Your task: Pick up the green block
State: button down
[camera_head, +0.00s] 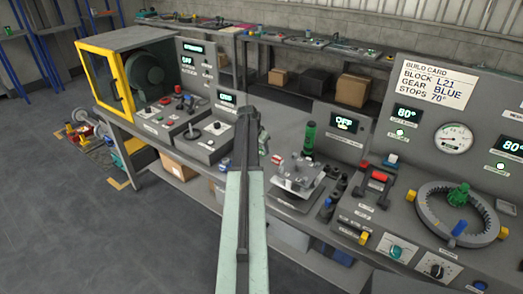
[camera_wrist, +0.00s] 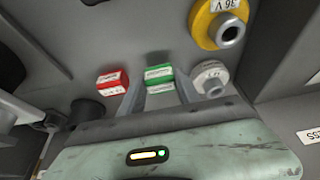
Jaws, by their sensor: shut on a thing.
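The green block (camera_wrist: 159,72), with a pale label on its face, sits between the two fingers of my gripper (camera_wrist: 159,84) in the wrist view. The fingers are shut on its sides. I cannot tell whether the block is clear of the surface below it. In the head view my arm reaches forward over the bench, and I cannot make out the green block there.
A red block (camera_wrist: 112,82) lies close to the left of my gripper. A yellow cylinder marked 36 V (camera_wrist: 218,26) and a pale grey cylinder (camera_wrist: 210,76) are close to the right. A ring gear (camera_head: 424,218) stands on the bench at right.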

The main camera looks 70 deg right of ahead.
aim_at(261, 150)
notch_tip(261, 150, up, 9)
jog(key=p, duration=0.7)
jog(key=shift+p, duration=0.4)
